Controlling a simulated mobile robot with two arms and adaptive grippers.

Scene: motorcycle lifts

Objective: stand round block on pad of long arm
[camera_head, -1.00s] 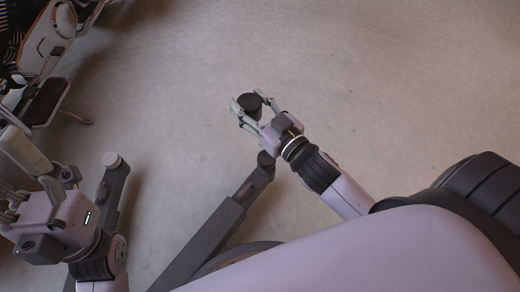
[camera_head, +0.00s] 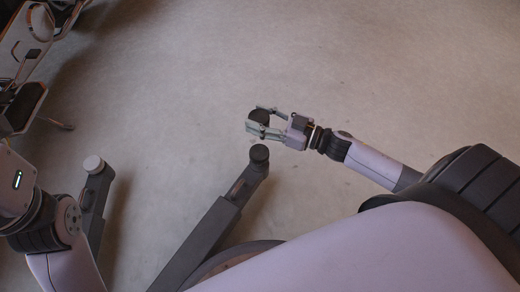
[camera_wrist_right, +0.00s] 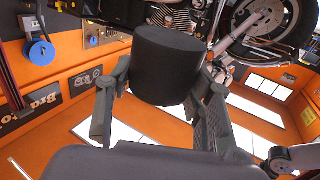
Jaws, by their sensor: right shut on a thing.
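The dark round block (camera_head: 259,116) is between the fingers of my right gripper (camera_head: 260,119), which is shut on it. The right wrist view also shows the block (camera_wrist_right: 168,65), black and cylindrical, held between both fingers. The long dark lift arm (camera_head: 205,232) runs up from the bottom edge and ends in a round dark pad (camera_head: 259,153). In the head view the block appears just above this pad, apart from it; the height between them is hard to tell. My left arm shows at the left edge, but its fingers are out of view.
Another lift arm (camera_head: 91,205) with a pale round pad (camera_head: 94,164) stands to the left, near my left arm. Part of a motorcycle (camera_head: 25,60) is at the upper left. The concrete floor (camera_head: 320,60) is clear above and right of the block.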

